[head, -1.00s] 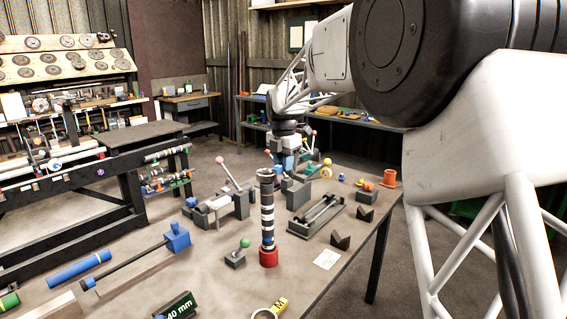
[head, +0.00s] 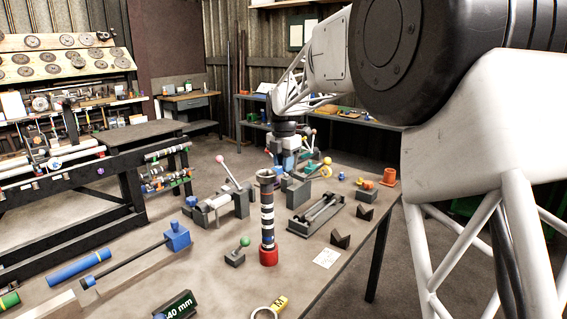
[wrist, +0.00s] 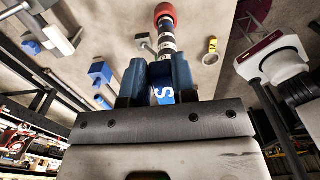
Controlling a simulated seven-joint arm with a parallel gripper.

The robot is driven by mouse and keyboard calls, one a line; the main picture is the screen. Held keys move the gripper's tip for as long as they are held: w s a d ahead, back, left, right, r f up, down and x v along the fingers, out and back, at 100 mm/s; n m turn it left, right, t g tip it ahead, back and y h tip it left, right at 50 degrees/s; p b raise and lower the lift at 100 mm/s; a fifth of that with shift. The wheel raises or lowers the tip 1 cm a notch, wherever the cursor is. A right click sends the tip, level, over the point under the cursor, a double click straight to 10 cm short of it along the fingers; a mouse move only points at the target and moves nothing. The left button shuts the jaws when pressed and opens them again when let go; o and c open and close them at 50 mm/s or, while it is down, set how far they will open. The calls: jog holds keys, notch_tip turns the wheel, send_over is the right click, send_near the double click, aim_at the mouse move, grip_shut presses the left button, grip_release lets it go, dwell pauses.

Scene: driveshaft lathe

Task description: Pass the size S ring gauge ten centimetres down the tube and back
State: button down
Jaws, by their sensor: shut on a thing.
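The tube (head: 267,222) stands upright on the table, with black and white bands and a red foot. In the wrist view the tube (wrist: 165,38) runs away from my gripper towards its red end. My gripper (wrist: 157,80) is shut on the blue handle of the size S ring gauge (wrist: 165,96), marked S. The gauge's ring is hidden, so I cannot tell whether it is around the tube or beside it. In the head view my gripper (head: 287,163) is small, just behind and right of the tube's top.
A yellow-handled M ring gauge (head: 279,304) lies at the front beside the 40 mm block (head: 178,305). A green-knobbed lever (head: 244,242) stands left of the tube. A grey tray-like fixture (head: 318,214) and dark V-blocks (head: 341,240) are to the right. A white card (head: 326,258) lies nearby.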

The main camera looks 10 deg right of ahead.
notch_tip(320, 180, down, 9)
jog(key=shift+f, duration=0.15)
dwell(7.4)
